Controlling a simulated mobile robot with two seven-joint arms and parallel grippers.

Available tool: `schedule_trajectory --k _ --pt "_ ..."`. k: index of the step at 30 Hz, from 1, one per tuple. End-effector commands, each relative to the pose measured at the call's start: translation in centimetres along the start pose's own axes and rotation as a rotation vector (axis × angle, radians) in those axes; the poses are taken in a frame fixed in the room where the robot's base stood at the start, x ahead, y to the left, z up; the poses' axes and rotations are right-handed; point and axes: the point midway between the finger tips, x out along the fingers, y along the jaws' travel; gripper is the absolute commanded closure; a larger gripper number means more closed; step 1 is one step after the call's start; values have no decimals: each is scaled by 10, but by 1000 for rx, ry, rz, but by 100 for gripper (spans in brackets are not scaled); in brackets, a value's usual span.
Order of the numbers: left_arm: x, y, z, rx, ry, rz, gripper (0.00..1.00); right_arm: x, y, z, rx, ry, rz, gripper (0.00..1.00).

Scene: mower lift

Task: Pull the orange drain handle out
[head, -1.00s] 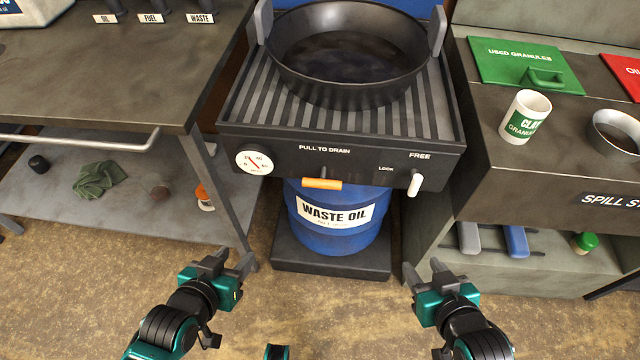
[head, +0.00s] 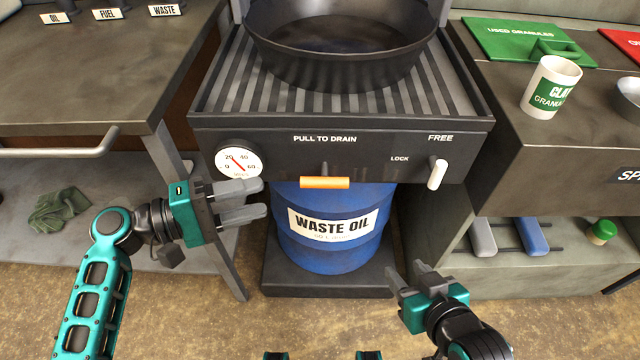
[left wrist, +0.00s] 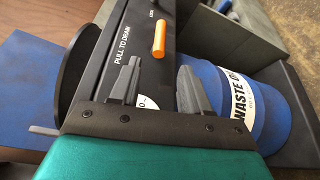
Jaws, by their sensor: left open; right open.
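The orange drain handle (head: 325,183) is a short horizontal bar on the front panel, under the words PULL TO DRAIN. In the left wrist view the orange handle (left wrist: 159,39) is ahead of the fingertips. My left gripper (head: 264,198) is open and empty, to the left of the handle and apart from it, below the round gauge (head: 239,162). Its two fingers (left wrist: 155,80) also show in the left wrist view, with the gauge partly hidden behind them. My right gripper (head: 405,273) is open and empty, low and right of the drum.
A blue WASTE OIL drum (head: 330,250) stands under the panel. A white lever (head: 437,174) is at the panel's right, near FREE. A black pan (head: 345,70) sits on the ribbed top. A workbench (head: 80,90) is at the left and a spill station (head: 560,170) at the right.

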Motion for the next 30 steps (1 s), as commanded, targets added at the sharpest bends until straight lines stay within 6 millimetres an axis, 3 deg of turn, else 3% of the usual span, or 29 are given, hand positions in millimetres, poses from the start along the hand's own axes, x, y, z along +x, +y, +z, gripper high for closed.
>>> schedule_trajectory --k 5,18,24,30 --pt "23 1 1 -1 -3 6 54 1 0 2 0 0 0 53" --pt "108 0 0 -2 -1 3 54 5 1 13 3 -6 2 53" --pt "125 0 0 -2 1 2 54 6 0 14 8 -5 3 53" --pt "127 0 0 0 1 0 54 6 0 14 10 -4 3 53"
